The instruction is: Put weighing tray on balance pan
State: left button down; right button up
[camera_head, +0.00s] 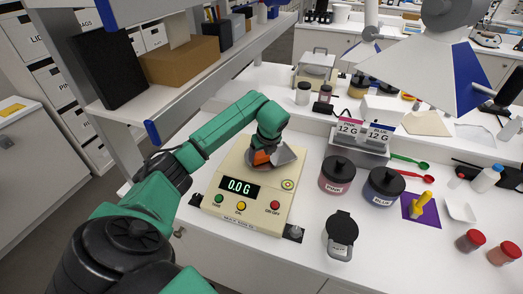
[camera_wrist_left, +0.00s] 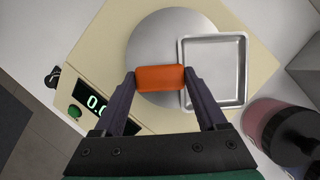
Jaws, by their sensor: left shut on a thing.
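The weighing tray (camera_wrist_left: 214,70) is a shallow square metal tray next to an orange block that looks like its handle (camera_wrist_left: 158,78). My left gripper (camera_wrist_left: 160,84) is shut on this orange block; it also shows in the head view (camera_head: 262,157). The round metal balance pan (camera_wrist_left: 150,42) lies beneath the block and partly beneath the tray. The tray reaches past the pan's right side in the wrist view. The cream balance (camera_head: 240,214) shows 0.0 G. Whether the tray touches the pan cannot be told. My right gripper is not in view.
A pink jar (camera_head: 337,178) and a blue jar (camera_head: 383,188) with black lids stand right of the balance. A dark-lidded container (camera_head: 341,236) stands in front. A shelf (camera_head: 200,75) overhangs at the left. A white dish (camera_head: 460,210) lies at the right.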

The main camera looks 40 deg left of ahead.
pick_arm(q)
grip_release()
jog(key=shift+w, duration=0.1)
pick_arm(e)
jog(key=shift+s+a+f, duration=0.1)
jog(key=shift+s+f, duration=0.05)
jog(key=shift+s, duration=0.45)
pick_arm(q)
jog(key=shift+d+r+b, duration=0.25)
jog(key=shift+r+b, duration=0.25)
jog(key=shift+b, duration=0.05)
jog(key=b+v, duration=0.2)
jog(key=v, duration=0.9)
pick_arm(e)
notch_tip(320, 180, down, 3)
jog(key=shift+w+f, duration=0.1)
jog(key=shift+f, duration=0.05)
pick_arm(q)
jog(key=shift+a, duration=0.1)
